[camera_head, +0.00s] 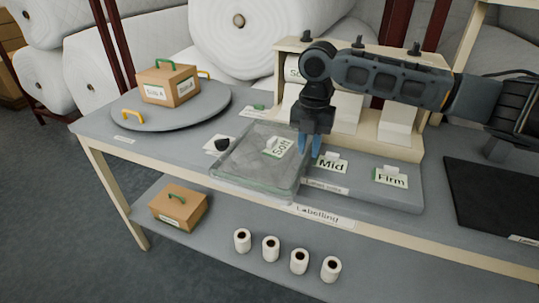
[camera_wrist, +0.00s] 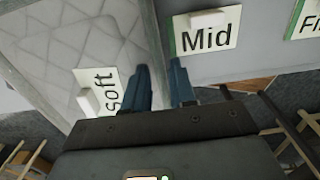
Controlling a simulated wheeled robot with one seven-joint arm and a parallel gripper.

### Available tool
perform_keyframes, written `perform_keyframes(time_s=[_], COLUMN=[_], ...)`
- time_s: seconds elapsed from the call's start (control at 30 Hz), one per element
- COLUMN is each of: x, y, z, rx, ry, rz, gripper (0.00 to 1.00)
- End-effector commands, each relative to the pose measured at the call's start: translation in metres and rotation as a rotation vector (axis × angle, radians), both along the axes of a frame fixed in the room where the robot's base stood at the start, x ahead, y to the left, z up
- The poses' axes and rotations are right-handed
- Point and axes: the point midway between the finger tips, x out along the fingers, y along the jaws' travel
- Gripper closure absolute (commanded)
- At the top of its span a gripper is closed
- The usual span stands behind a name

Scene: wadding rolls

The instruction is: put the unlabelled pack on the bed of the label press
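A clear-wrapped quilted pack (camera_head: 232,165) lies flat on the bench, left of my gripper; it also shows in the wrist view (camera_wrist: 75,38). A card reading "Soft" (camera_head: 279,147) with a white grip tab appears on the pack's right part, also in the wrist view (camera_wrist: 100,93). My gripper (camera_head: 309,150) points down over the gap between the pack and the "Mid" card (camera_head: 330,163). Its blue fingers (camera_wrist: 163,70) are a little apart with nothing between them. I cannot pick out the label press or its bed with certainty.
A grey tray (camera_head: 360,190) holds the "Mid" and "Firm" (camera_head: 390,177) cards. A round grey turntable (camera_head: 205,103) bears a carton (camera_head: 168,84) at left. A black mat (camera_head: 492,205) lies right. A wooden rack (camera_head: 408,145) stands behind my gripper. Small rolls (camera_head: 270,248) stand below.

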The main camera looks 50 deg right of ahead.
Motion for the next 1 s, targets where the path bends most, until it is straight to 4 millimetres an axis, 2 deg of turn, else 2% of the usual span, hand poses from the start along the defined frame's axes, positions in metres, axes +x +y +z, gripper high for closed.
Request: perform_keyframes(time_s=[0.03,0.3,0.77,0.87,1.0], x=[0.000,0.000,0.000,0.000,0.001], y=[0.000,0.000,0.000,0.000,0.000], z=[0.000,0.000,0.004,0.014,0.039], rx=[0.000,0.000,0.000,-0.001,0.000], ry=[0.000,0.000,-0.001,0.000,-0.002], rz=[0.000,0.000,0.000,0.000,0.001], gripper=[0.76,1.00,1.00,1.00,1.00])
